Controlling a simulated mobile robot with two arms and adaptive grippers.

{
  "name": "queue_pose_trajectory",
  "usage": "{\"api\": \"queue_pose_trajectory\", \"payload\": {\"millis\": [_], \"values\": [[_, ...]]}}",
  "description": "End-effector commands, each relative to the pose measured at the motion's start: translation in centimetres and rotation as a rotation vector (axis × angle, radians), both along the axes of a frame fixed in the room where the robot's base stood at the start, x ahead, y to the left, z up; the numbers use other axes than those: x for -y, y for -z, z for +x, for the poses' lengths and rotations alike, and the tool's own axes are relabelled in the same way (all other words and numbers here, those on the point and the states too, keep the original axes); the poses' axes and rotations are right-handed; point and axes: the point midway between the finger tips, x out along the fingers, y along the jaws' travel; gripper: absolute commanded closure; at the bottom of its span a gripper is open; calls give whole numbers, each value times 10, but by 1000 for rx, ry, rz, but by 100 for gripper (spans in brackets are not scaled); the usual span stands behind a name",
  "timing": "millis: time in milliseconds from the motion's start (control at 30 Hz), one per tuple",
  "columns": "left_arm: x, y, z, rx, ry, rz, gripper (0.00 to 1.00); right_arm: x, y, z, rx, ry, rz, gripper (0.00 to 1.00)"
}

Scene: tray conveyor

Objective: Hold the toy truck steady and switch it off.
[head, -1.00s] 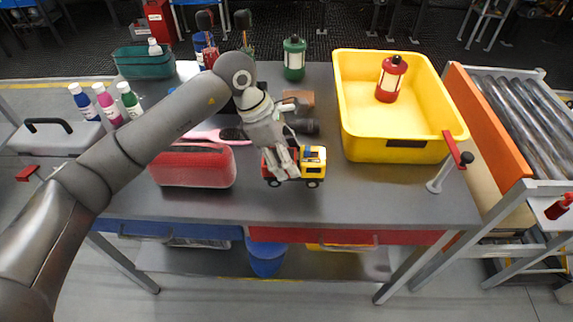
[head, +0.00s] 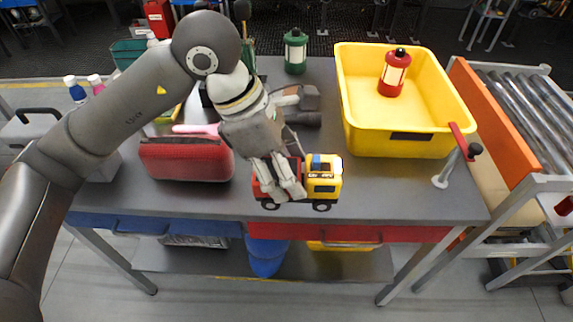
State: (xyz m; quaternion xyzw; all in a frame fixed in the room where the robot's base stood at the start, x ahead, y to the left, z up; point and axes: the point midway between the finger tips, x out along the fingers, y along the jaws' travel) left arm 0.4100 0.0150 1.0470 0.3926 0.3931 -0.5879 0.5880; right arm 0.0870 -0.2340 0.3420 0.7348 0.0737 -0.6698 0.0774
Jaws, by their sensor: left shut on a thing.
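The toy truck (head: 322,187) has a yellow cab facing right, a red body and black wheels. A small blue patch shows on top of the cab. It is upright near the front edge of the grey table, and I cannot tell whether its wheels touch the top. My left gripper (head: 287,194) comes down from above and is shut on the truck's red rear part, which its fingers partly hide. I cannot make out a switch. My right gripper is not in view.
A red case (head: 186,160) lies left of the truck. A red-handled clamp (head: 459,142) is at the right edge. Table between truck and clamp is clear.

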Motion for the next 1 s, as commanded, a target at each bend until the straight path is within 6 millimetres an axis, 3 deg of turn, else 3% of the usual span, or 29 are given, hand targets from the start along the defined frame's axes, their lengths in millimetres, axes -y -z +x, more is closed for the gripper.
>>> {"api": "queue_pose_trajectory", "payload": {"millis": [267,467,700,1000], "values": [[2,3,9,-5,-2,-4,73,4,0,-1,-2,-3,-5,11],[8,25,51,-15,-6,-20,73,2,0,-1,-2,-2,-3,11],[4,69,110,-11,-6,-18,73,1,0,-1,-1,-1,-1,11],[-4,100,140,0,0,-1,73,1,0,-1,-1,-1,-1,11]]}}
